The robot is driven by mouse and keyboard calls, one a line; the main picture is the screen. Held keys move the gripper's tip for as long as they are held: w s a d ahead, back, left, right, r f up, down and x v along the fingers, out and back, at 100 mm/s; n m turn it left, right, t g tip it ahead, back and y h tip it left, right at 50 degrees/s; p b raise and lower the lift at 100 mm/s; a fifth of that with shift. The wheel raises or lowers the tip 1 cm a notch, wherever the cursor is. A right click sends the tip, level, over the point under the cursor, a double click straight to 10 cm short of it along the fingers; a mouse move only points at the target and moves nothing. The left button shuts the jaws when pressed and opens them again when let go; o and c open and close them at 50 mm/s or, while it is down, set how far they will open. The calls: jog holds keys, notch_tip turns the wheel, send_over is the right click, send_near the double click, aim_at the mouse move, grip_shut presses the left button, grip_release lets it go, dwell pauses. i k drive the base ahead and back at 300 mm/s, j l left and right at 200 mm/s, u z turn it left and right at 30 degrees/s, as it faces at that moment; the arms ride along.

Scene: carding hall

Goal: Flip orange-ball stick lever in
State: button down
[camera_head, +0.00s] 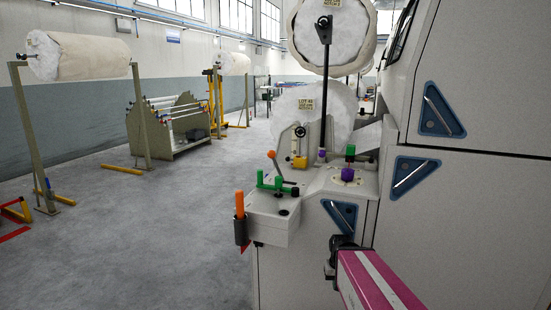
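The lever with the orange ball (272,154) stands on the light grey control box at the front of the machine. Its thin stick leans, with the ball up and to the left of its foot. A green clamp-like part (270,183) sits in front of the stick and hides its foot. My gripper (331,262) is at the lower right, at the end of my magenta arm. It is dark, small and seen against the machine's side, below and to the right of the lever and apart from it. I cannot tell its finger opening.
An orange handle (240,204) stands in a dark holder at the box's left corner. A tall black-knobbed rod (325,80), a purple knob (347,174) and a green-topped part (350,150) stand right of the lever. A large cabinet (470,220) fills the right.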

aim_at(271, 154)
jog(key=k+j+u, duration=0.1)
jog(key=j+u, duration=0.25)
jog(key=j, duration=1.05)
jog(key=i+j+z, duration=0.3)
jog(key=i+j, duration=0.2)
jog(key=j, duration=0.2)
jog(key=i+j+z, duration=0.1)
jog(key=j, duration=0.3)
jog(key=i, duration=0.15)
